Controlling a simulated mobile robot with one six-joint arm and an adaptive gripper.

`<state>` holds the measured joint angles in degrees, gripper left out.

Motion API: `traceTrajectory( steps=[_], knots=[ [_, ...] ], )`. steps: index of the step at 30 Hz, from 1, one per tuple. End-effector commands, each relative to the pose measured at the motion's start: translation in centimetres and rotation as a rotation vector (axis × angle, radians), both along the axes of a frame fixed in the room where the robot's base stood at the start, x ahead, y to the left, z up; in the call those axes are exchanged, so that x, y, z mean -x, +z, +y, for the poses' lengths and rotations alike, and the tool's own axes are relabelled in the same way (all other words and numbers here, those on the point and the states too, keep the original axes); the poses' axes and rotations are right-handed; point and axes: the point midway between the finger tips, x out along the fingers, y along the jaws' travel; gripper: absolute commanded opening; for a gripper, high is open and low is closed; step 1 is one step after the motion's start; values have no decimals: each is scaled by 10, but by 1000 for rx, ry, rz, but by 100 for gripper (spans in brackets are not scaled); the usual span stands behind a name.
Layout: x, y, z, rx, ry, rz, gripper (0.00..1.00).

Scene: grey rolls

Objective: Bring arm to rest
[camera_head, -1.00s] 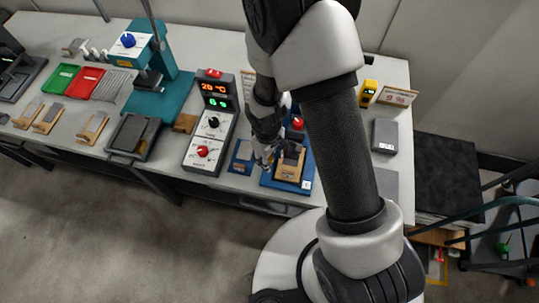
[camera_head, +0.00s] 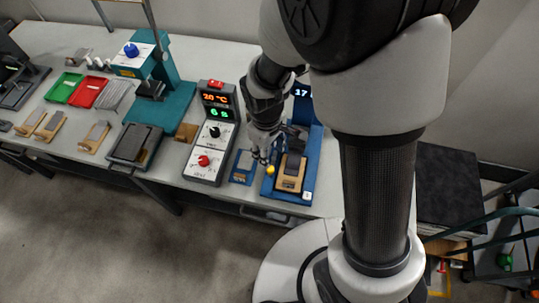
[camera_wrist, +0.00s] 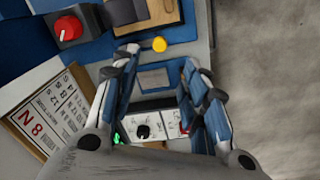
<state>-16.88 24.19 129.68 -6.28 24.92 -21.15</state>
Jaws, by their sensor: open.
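My gripper (camera_head: 261,158) is open and points down over the bench, just left of a blue press-like device (camera_head: 303,190). In the wrist view my gripper (camera_wrist: 160,62) shows its two blue-grey fingers spread, with nothing between them. A yellow knob (camera_wrist: 159,44) lies just beyond the fingertips, and it also shows in the head view (camera_head: 271,170). A wooden block with a dark top (camera_head: 291,174) sits on the blue device. My arm covers the right part of the bench in the head view.
A control box with digital displays (camera_head: 208,150) stands left of my gripper, with a small blue pad (camera_head: 243,168) between. A teal press (camera_head: 165,95), red tray (camera_head: 88,92) and green tray (camera_head: 63,88) are further left. A red knob (camera_wrist: 68,28) is near.

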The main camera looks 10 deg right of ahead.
Motion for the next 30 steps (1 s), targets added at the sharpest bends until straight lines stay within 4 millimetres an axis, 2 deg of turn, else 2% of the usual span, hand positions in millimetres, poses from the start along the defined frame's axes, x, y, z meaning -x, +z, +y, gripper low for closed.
traceTrajectory(
  steps=[4, 21, 23, 26, 30],
  knots=[
    [1, 6, 0, 1, 1, 1, 41],
    [0, 9, -1, -2, -6, -4, 41],
    [-1, 17, -3, -5, -22, -16, 41],
    [1, 44, -12, -16, -81, -49, 41],
    [12, 98, -33, -45, -214, -116, 41]
  ],
)
